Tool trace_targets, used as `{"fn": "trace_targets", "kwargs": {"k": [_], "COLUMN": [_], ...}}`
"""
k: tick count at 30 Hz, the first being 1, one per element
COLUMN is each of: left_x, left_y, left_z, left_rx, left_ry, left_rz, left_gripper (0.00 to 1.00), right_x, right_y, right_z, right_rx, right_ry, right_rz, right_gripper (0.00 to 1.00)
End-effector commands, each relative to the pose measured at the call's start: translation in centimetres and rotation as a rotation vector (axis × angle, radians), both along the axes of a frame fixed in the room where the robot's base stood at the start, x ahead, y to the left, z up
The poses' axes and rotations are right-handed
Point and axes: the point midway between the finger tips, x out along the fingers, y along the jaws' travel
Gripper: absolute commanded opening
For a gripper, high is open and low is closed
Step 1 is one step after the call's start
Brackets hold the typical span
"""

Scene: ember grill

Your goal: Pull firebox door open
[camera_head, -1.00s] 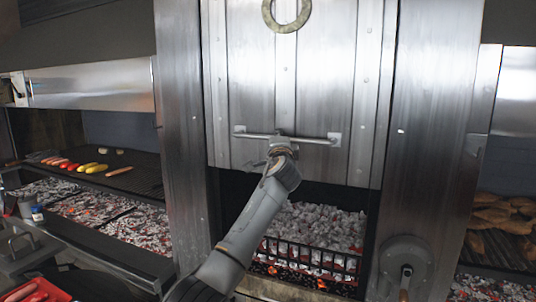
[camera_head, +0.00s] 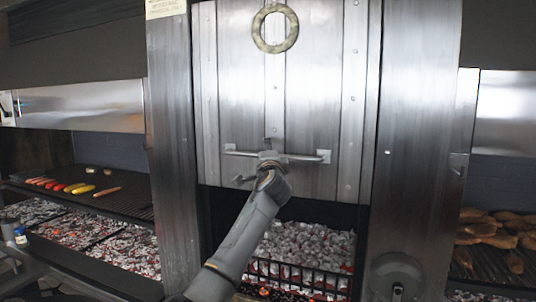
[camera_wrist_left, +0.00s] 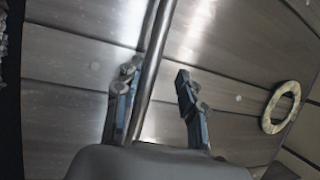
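The firebox door (camera_head: 240,90) is a riveted steel panel, and a gap under its lower edge shows glowing coals (camera_head: 305,245). A horizontal bar handle (camera_head: 300,157) is fixed across its lower part. My left gripper (camera_head: 268,158) is at the middle of this handle. In the left wrist view the bar (camera_wrist_left: 152,75) passes between the two fingers of the left gripper (camera_wrist_left: 157,95). The fingers are spread, with the bar near the left finger and a clear gap to the right one. My right gripper is not in view.
A ring (camera_head: 262,40) hangs on the upper door. Steel posts (camera_head: 172,150) flank the door. A dark grate (camera_head: 300,278) stands before the coals. Side grills hold sausages and vegetables (camera_head: 72,187) at left and browned food (camera_head: 490,232) at right.

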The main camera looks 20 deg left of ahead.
Motion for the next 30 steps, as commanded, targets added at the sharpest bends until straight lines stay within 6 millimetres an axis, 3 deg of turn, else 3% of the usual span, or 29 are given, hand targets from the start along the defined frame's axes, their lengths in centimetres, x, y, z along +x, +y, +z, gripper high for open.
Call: {"fn": "trace_targets", "kwargs": {"k": [10,30], "left_x": [-1.8,-10.2], "left_y": [-0.7,-3.4], "left_z": [-0.5,-2.1], "left_rx": [-0.001,-0.001], "left_ry": [-0.002,0.000], "left_rz": [-0.002,-0.001], "left_gripper": [0.37,0.37], "right_x": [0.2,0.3], "right_y": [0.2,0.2], "right_z": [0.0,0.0], "right_rx": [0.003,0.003], "right_ry": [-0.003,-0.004], "right_rz": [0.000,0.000], "right_gripper": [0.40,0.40]}}
